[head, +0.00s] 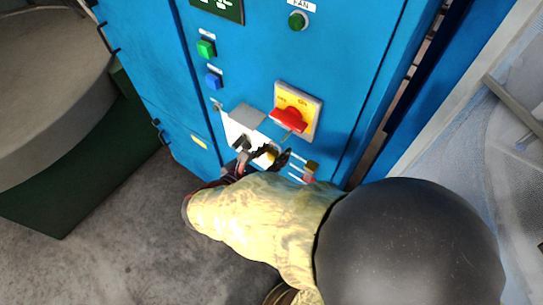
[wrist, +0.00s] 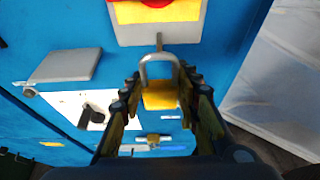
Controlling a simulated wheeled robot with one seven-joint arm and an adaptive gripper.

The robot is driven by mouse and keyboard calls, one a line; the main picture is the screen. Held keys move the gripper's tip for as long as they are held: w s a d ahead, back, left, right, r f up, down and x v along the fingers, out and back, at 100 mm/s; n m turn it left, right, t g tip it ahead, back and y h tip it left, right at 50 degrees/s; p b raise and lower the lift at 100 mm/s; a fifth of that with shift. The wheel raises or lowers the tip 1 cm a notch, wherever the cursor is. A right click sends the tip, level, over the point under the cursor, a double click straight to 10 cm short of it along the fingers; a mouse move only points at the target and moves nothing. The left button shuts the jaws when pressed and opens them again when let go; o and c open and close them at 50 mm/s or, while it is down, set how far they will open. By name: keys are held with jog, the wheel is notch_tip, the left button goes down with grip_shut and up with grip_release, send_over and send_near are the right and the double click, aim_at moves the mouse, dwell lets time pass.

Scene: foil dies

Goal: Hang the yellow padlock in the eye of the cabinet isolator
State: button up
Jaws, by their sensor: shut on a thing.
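The cabinet isolator (head: 297,108) is a yellow plate with a red handle on the blue cabinet front. In the wrist view its lower part (wrist: 190,12) shows at the top, with a small grey metal eye (wrist: 158,40) sticking out below the handle. My gripper (head: 264,158) is just below the isolator, shut on the yellow padlock (wrist: 160,98). The padlock's grey shackle (wrist: 144,72) points up, its top by the lower end of the eye. I cannot tell whether the shackle passes through the eye. In the head view my arm and fingers mostly hide the padlock.
A grey flap (wrist: 66,65) juts from the cabinet left of my gripper, above a white panel with a black handle (wrist: 92,113). Small brass and coloured items (wrist: 153,138) are mounted lower down. Green and blue buttons (head: 206,48) are at upper left.

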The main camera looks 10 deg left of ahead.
jog(key=x, duration=0.2)
jog(key=r+b+x, duration=0.1)
jog(key=x, duration=0.1)
jog(key=shift+w+d+f, duration=0.2)
jog(key=shift+w+d, duration=0.15)
jog(key=shift+w, duration=0.15)
jog(key=shift+o, duration=0.2)
jog(key=shift+w+f+b, duration=0.1)
jog(key=shift+f+b, duration=0.05)
jog(key=shift+b, duration=0.15)
jog(key=shift+w+d+f, duration=0.15)
jog(key=shift+w+d, duration=0.05)
jog(key=shift+w, duration=0.35)
jog(key=shift+c, duration=0.2)
jog(key=shift+s+a, duration=0.1)
jog(key=shift+s, duration=0.05)
jog(key=o, duration=1.2)
jog(key=shift+s, duration=0.1)
jog(key=shift+o, duration=0.5)
